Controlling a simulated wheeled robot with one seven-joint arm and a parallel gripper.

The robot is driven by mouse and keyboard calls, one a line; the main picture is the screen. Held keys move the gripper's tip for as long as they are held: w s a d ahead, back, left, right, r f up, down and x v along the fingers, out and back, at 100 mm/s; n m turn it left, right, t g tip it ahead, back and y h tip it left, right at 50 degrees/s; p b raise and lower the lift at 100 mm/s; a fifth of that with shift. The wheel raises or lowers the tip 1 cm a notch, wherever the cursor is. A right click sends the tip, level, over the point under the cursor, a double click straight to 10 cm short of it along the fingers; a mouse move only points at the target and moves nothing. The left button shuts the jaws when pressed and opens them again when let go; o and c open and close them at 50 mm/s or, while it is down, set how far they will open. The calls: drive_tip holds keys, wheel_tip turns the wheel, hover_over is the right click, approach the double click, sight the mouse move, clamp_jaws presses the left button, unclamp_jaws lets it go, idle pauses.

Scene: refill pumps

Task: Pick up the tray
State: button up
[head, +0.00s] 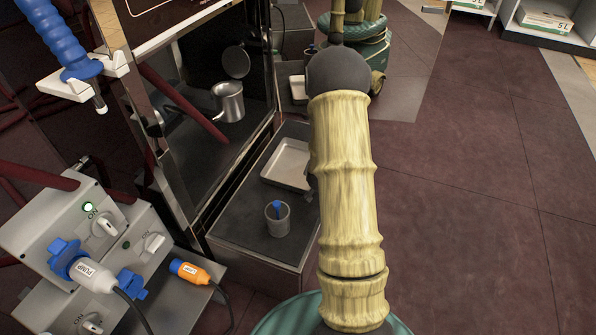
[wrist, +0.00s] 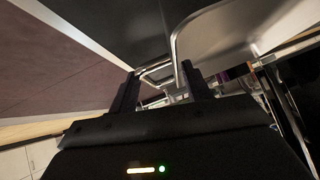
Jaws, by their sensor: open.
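The tray (head: 287,161) is a shallow pale metal tray. It lies on a dark-topped low bench in the head view, and its right side is hidden behind my arm. In the wrist view the tray (wrist: 222,38) is large, close and seen at a slant. My gripper (wrist: 160,84) is open, with its two dark fingers at the tray's near edge. Part of the metal rim shows between the fingertips. I cannot tell whether the fingers touch it. In the head view my arm hides most of the gripper.
A grey cup with a blue item (head: 278,218) stands on the bench (head: 240,237) near the tray. A metal jug (head: 228,102) is in the open cabinet at left. An orange plug (head: 190,271) lies by the grey socket boxes. Open floor (head: 480,200) lies to the right.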

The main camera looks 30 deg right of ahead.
idle(0.4)
drive_tip(key=shift+r, duration=0.1)
drive_tip(key=c, duration=1.1)
drive_tip(key=shift+o, duration=0.2)
wheel_tip(320, 180, up, 10)
drive_tip(key=p, duration=0.6)
drive_tip(key=shift+p, duration=0.3)
